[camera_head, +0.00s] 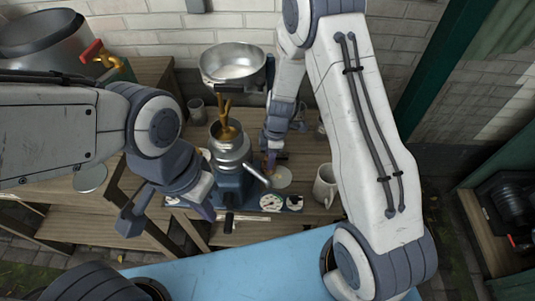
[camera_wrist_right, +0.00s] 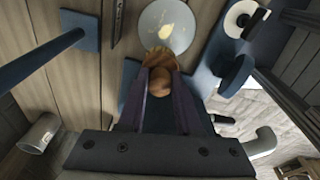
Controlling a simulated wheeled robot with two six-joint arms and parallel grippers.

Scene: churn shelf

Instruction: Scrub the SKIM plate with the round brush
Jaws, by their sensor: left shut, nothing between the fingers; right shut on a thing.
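My right gripper (camera_wrist_right: 160,85) is shut on the round brush (camera_wrist_right: 163,58), by its wooden knob; the brown bristle end points at a pale round plate (camera_wrist_right: 180,22). The plate carries yellowish smears, and the brush overlaps its near edge in the right wrist view; I cannot tell whether they touch. In the head view my right gripper (camera_head: 270,165) is beside this plate (camera_head: 282,177), right of the metal separator. No SKIM lettering is readable. My left gripper (camera_head: 207,211) is shut and empty, left of the separator's base.
The separator (camera_head: 229,148) with brass spouts and a steel bowl (camera_head: 233,65) stands mid-bench. A mug (camera_head: 325,186) stands to the right and a metal cup (camera_head: 197,111) behind. Another grey disc (camera_head: 90,178) lies left. A large pot (camera_head: 40,45) stands back left.

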